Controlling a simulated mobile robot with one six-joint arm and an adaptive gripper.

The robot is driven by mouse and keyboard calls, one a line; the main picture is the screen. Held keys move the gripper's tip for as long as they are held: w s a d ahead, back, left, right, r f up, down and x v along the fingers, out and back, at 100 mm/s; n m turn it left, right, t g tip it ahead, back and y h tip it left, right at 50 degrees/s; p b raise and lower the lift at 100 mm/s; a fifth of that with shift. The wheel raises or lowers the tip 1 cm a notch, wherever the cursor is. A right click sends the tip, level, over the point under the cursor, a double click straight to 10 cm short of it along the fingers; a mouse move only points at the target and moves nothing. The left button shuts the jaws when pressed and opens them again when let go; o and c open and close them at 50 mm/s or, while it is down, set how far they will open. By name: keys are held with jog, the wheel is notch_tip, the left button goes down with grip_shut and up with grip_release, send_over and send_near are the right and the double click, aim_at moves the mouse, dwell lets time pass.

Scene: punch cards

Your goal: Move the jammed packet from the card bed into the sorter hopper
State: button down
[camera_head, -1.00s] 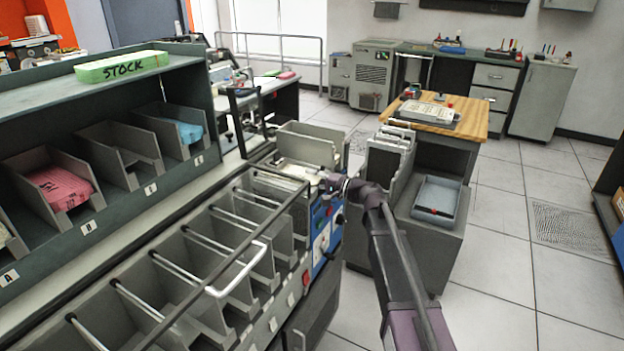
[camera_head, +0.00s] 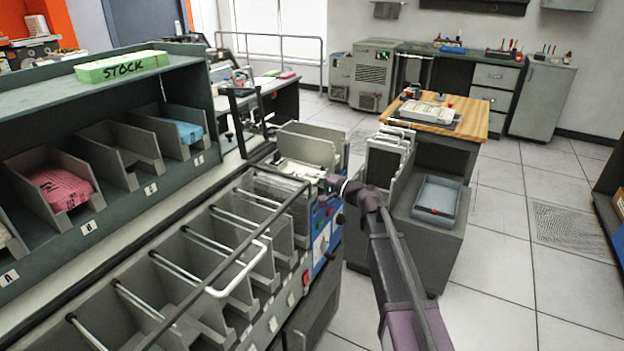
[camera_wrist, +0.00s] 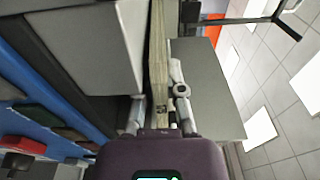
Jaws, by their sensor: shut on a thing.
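My gripper (camera_wrist: 160,105) is shut on a thin cream packet (camera_wrist: 157,62), seen edge-on in the wrist view between two grey plates. In the head view my gripper (camera_head: 329,182) is at the right end of the sorter, by its blue control panel. A grey upright-walled holder (camera_head: 312,145), which looks like the hopper, stands just behind it. A pale surface (camera_head: 296,169) lies left of the gripper, perhaps the card bed. The held packet cannot be made out clearly in the head view. I cannot tell whether it touches the plates.
The sorter's row of grey pockets (camera_head: 196,273) with metal rods runs toward the front left. A grey stand with an open tray (camera_head: 437,196) is right of my arm. A wood-topped table (camera_head: 467,117) stands behind. Open floor lies at right.

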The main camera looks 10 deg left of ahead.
jog(key=shift+d, duration=0.1)
jog(key=w+d+v, duration=0.1)
jog(key=w+v, duration=0.1)
jog(key=v, duration=2.5)
jog(key=shift+d, duration=0.15)
dwell(0.5)
dwell(0.3)
jog(key=shift+r, duration=0.2)
notch_tip(320, 180, up, 11)
jog(key=p, duration=1.1)
jog(key=w+d, duration=0.3)
jog(key=w, duration=0.7)
jog(key=shift+w+d, duration=0.3)
jog(key=shift+d, duration=0.1)
